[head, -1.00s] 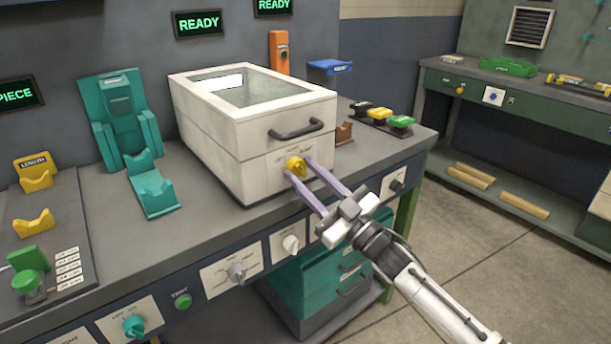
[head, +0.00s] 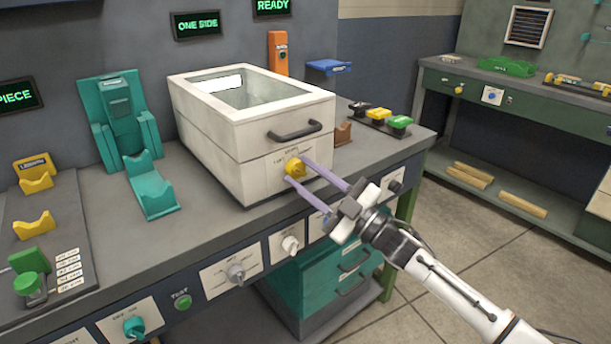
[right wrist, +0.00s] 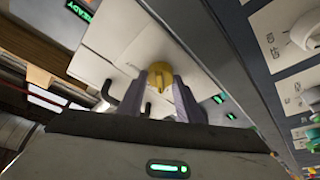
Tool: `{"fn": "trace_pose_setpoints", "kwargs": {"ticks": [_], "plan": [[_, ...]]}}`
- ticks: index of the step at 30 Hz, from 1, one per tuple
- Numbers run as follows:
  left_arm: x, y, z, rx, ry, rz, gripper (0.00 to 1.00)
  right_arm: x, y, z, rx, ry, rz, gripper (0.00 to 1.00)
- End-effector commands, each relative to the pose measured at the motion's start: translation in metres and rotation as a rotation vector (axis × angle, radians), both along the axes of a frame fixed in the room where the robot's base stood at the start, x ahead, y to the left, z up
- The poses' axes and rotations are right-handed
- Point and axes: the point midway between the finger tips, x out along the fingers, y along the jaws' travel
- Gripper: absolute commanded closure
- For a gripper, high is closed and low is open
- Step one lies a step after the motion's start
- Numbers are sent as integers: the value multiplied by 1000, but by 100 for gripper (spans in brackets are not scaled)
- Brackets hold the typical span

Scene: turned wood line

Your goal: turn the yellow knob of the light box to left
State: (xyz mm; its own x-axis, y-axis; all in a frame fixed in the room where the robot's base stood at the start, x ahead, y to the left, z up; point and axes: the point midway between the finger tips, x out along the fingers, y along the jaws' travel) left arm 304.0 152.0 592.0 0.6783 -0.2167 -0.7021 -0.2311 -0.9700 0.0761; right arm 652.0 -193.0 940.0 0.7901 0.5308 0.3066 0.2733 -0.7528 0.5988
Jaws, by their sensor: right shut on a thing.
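The white light box (head: 240,140) stands on the grey bench, with a dark handle (head: 295,131) on its front and a glass window in its top. Its yellow knob (head: 295,167) sits on the front face below the handle. My right gripper (head: 299,170) is shut on the knob, one purple finger on each side. In the right wrist view the knob (right wrist: 160,76) sits between the fingertips (right wrist: 160,92). The small lettering around the knob is too blurred to read fully. My left gripper is not in view.
A display (head: 198,24) behind the box reads "ONE SIDE". A teal cradle (head: 150,188) stands left of the box. Yellow and green blocks (head: 378,114) sit on a dark strip to the right.

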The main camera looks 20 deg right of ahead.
Motion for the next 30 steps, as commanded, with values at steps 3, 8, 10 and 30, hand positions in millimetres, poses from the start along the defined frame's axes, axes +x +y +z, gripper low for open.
{"fn": "trace_pose_setpoints", "kwargs": {"ticks": [3,8,10,30], "plan": [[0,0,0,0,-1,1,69,0,0,-1,-7,-1,1,90],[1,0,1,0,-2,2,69,0,0,-1,-8,-1,0,90],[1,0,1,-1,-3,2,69,0,0,-1,-8,-1,0,90],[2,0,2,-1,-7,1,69,-9,-6,-6,-8,1,-1,49]]}}
